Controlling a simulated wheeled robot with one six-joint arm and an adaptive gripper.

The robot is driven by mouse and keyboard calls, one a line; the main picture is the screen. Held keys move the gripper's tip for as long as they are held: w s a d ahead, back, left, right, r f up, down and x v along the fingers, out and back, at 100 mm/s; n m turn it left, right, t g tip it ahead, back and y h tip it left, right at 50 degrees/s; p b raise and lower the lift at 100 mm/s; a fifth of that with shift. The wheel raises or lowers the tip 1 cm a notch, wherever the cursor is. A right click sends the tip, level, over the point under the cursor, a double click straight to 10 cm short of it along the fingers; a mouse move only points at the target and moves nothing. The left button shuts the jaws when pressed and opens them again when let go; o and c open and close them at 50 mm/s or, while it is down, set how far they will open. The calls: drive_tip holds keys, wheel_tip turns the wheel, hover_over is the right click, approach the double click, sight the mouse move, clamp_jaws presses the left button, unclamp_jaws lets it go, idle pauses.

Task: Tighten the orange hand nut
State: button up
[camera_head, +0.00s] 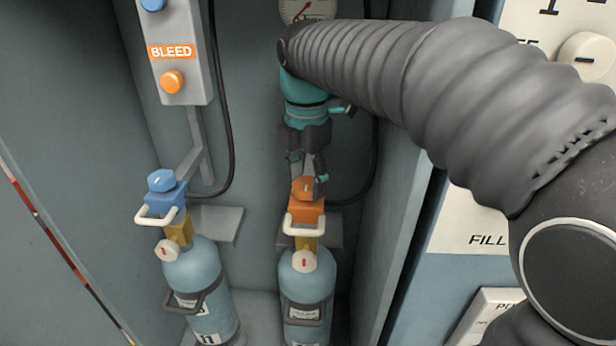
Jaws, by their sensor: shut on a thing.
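The orange hand nut (303,186) sits on top of the orange valve block (304,211) of the right-hand cylinder. My gripper (308,182) reaches down from above and is shut on the orange hand nut. Its fingers stand on either side of the nut and hide part of it. The right-hand cylinder (307,279) is light blue and upright, with a white handle in front of the block and a white knob with a red mark below it.
A second cylinder (205,285) with a blue nut (161,180) stands to the left. A grey panel (181,50) with a BLEED label and an orange button hangs above it. Black hoses run down the back wall. A cabinet wall (396,190) rises close on the right.

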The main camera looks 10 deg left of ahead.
sight(307, 183)
idle(0.4)
drive_tip(key=o, duration=1.2)
drive_tip(key=shift+c, duration=0.2)
wheel_tip(307, 183, up, 12)
